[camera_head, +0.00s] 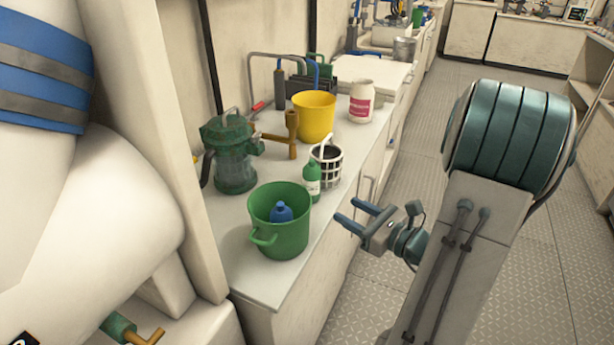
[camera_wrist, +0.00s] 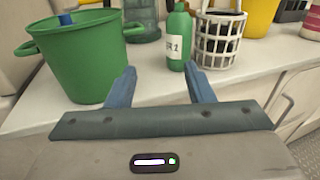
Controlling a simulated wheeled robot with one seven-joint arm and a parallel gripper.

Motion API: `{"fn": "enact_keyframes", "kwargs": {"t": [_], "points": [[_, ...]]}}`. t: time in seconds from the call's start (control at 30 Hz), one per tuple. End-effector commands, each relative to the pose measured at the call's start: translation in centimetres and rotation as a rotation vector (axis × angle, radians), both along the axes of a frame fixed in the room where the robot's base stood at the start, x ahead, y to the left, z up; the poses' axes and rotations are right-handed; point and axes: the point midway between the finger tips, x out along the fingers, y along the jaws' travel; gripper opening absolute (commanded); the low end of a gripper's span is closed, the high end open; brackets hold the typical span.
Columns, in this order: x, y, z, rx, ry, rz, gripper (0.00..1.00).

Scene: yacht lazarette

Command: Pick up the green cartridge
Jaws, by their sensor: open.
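The green cartridge (camera_head: 312,184) looks like a small green bottle with a white label. It stands upright on the white counter, between the green bucket and a white basket. In the wrist view the cartridge (camera_wrist: 178,40) is beyond my fingertips, nearer the right finger. My gripper (camera_head: 350,211) is open and empty, to the right of the counter's front edge in the head view, with its blue fingers pointing toward the counter. Both fingers of my gripper (camera_wrist: 160,72) show apart in the wrist view, with bare counter between them.
A green bucket (camera_head: 292,240) holding a blue bottle (camera_head: 281,212) stands left of the cartridge. A white basket (camera_head: 326,165) is close on its right. Behind are a green pump (camera_head: 231,155), a yellow bucket (camera_head: 315,117) and a white jar (camera_head: 361,102). The floor aisle (camera_head: 405,185) is clear.

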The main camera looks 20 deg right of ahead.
Motion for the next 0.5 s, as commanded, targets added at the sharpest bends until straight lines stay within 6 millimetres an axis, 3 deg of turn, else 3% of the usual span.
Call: {"fn": "enact_keyframes", "kwargs": {"t": [0.07, 0.17, 0.5], "points": [[0.0, -1.4, -0.1, 0.033, -0.006, -0.057, 0.48], [0.5, -1.9, -0.2, 0.049, -0.012, -0.085, 0.48], [6.2, 0.6, -0.2, 0.050, -0.014, -0.082, 0.48]]}}
